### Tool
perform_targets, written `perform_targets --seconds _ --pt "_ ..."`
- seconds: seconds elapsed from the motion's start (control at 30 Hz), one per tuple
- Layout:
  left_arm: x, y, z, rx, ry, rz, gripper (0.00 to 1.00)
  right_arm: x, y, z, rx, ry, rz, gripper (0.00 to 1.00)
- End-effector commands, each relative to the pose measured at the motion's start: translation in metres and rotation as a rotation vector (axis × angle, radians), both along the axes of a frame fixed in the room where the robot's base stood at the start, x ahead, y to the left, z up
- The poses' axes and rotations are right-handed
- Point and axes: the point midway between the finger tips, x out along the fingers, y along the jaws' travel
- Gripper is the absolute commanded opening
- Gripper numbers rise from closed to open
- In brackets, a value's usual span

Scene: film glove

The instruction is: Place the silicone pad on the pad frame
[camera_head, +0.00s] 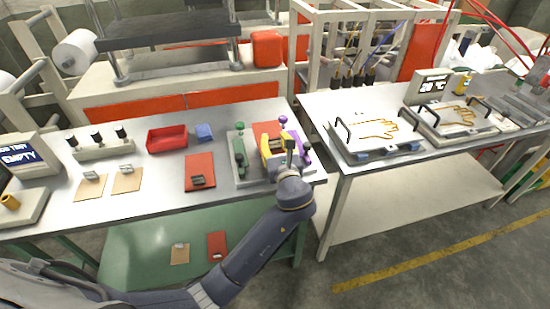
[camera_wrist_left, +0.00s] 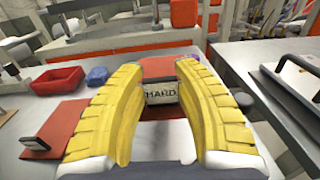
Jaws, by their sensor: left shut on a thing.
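My left gripper (camera_head: 272,142), with yellow fingers, is over the pad frame (camera_head: 249,178) at the right end of the left bench. In the left wrist view its fingers (camera_wrist_left: 160,84) are shut on the block marked HARD of a red silicone pad (camera_wrist_left: 158,67). The pad's red sheet (camera_head: 266,128) extends beyond the fingers, over the frame. Whether it touches the frame I cannot tell. Another red pad (camera_head: 199,165) lies flat left of the frame. My right gripper is not in view.
A red bin (camera_head: 167,138) and a small blue block (camera_head: 204,132) stand behind the loose red pad. Tan pads (camera_head: 90,188) lie further left, near a rack with black knobs (camera_head: 100,149). A second bench at right holds plates with glove outlines (camera_head: 374,131).

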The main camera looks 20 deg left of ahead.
Motion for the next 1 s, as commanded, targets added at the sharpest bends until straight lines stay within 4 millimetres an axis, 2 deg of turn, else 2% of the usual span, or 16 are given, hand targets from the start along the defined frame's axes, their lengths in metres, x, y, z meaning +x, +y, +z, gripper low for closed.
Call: perform_targets --seconds 0.1,0.37,0.7,1.0 --pt "0.0 0.0 -0.017 0.002 0.001 -0.002 0.0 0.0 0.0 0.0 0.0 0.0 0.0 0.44" --pt "0.0 0.0 -0.031 0.0 -0.001 -0.001 0.0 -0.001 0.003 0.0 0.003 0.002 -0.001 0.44" --pt "0.0 0.0 -0.068 0.002 0.0 -0.001 0.0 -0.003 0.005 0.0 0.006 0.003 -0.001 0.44" --pt "0.0 0.0 -0.073 0.0 -0.002 -0.001 0.0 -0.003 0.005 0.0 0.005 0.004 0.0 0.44"
